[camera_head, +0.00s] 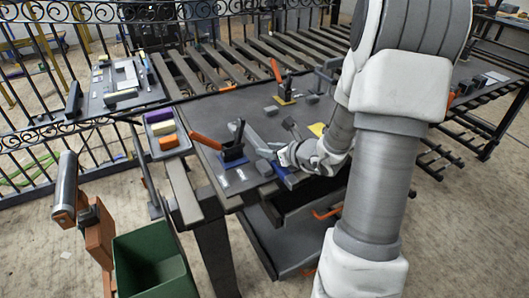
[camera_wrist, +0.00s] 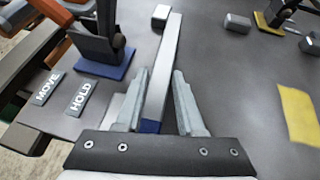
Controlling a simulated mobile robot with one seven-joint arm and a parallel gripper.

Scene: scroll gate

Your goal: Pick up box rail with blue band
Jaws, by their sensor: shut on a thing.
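The box rail (camera_wrist: 164,62) is a long, straight grey bar with a blue band (camera_wrist: 149,126) near its close end in the wrist view. My gripper (camera_wrist: 158,75) has one finger on each side of the rail and is shut on it, with the blue band low between the fingers. The rail's far end points away across the dark tabletop. In the head view my gripper (camera_head: 303,157) is low over the front of the table, and my arm hides part of that area. I cannot tell whether the rail is clear of the tabletop.
A toggle clamp on a blue base (camera_wrist: 106,62) stands left of the rail, beside MOVE (camera_wrist: 48,88) and HOLD (camera_wrist: 80,98) labels. A grey block (camera_wrist: 237,22) and a yellow patch (camera_wrist: 298,115) lie right. An open drawer (camera_head: 290,238) is below; a green bin (camera_head: 152,265) stands left.

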